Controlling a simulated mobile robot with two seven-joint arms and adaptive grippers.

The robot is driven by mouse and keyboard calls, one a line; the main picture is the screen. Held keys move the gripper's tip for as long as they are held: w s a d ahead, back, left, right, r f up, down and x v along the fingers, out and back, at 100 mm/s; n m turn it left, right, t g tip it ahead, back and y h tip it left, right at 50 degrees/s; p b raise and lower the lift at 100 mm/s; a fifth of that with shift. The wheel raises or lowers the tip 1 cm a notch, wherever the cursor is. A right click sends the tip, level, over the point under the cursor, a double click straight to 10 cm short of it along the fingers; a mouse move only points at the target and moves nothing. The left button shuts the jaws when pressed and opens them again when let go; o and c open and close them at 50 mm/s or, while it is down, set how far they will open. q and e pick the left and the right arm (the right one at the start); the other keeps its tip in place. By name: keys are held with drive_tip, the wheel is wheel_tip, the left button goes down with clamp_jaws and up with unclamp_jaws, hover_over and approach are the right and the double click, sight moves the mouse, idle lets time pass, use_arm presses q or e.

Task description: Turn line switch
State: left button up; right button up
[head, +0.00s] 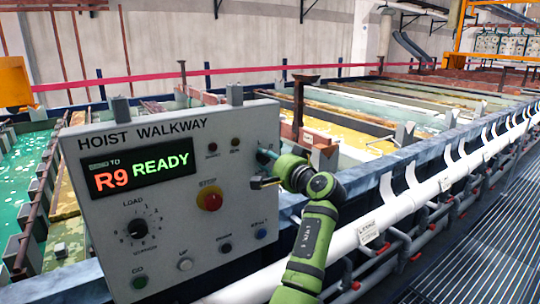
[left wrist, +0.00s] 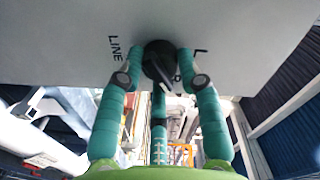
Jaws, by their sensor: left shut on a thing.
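The grey control box (head: 100,220) marked HOIST WALKWAY faces me in the head view, its display reading R9 READY. My left gripper (head: 263,168) reaches the right part of its face from the right. In the left wrist view the line switch (left wrist: 157,70) is a round black knob with a raised bar, beside the printed word LINE. In the head view my gripper hides the switch. My right gripper is not in view.
The box also carries a red stop button (head: 210,197), a LOAD dial (head: 137,228) and several small buttons along the bottom. Tanks of green and yellow liquid lie behind it. A white pipe (head: 400,212) and a grated walkway (head: 470,240) run along the right.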

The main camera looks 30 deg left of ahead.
use_arm(q)
drive_tip(key=shift+o, duration=0.4)
drive_tip(key=shift+w+a+r+m+p, duration=0.15)
drive_tip(key=shift+r+m+p, duration=0.3)
drive_tip(key=shift+m, duration=0.55)
drive_tip(key=o, duration=1)
drive_tip(key=shift+a+f, duration=0.15)
drive_tip(key=shift+s, duration=0.3)
drive_tip(key=v, duration=1.1)
drive_tip(key=shift+d, duration=0.5)
drive_tip(key=shift+f, duration=0.1)
